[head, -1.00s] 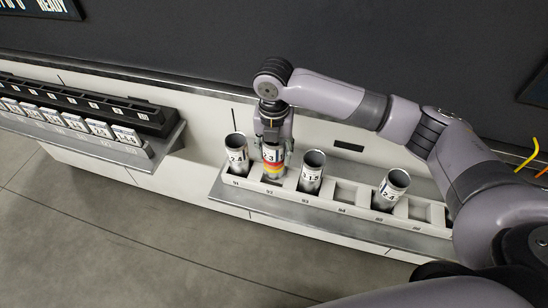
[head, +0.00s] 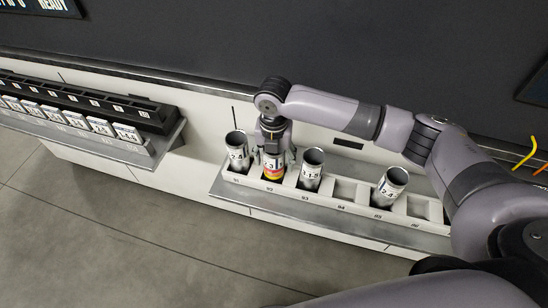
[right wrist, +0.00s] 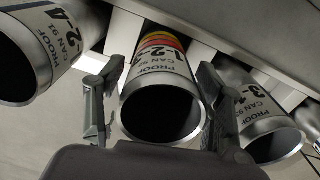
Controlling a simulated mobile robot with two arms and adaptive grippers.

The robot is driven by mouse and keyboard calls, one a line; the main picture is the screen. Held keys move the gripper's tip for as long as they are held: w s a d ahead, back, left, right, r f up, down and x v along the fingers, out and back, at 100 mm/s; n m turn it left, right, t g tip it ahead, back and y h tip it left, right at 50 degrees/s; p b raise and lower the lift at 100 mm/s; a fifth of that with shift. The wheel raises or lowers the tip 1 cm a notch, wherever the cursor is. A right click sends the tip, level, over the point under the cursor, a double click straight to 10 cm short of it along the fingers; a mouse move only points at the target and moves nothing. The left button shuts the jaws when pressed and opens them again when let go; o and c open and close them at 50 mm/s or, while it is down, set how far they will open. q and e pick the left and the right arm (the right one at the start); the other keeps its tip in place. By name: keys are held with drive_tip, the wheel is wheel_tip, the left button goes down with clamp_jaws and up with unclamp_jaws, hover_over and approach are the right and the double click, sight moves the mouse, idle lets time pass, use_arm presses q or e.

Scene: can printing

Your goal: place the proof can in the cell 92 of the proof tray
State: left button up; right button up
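The proof can (head: 273,172), silver with a white label and red and yellow bands, stands in the second cell from the left of the proof tray (head: 318,203), marked 92. In the right wrist view the can (right wrist: 162,72) shows its open dark mouth and a label reading PROOF CAN 92. My right gripper (head: 274,158) is above it, with fingers spread on either side. In the right wrist view the fingers (right wrist: 158,112) stand apart from the can's sides. The can's lower end is hidden in the cell. My left gripper is out of view.
Neighbouring cans stand close on the left (head: 237,152) and right (head: 311,169). Another can (head: 390,188) stands farther right, with empty cells on either side of it. A shelf (head: 130,151) with a black rack and white labelled items is at the left.

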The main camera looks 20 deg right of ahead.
drive_tip(key=shift+r, duration=0.1)
wheel_tip(320, 180, up, 11)
drive_tip(key=b, duration=0.3)
drive_tip(key=shift+r, duration=0.55)
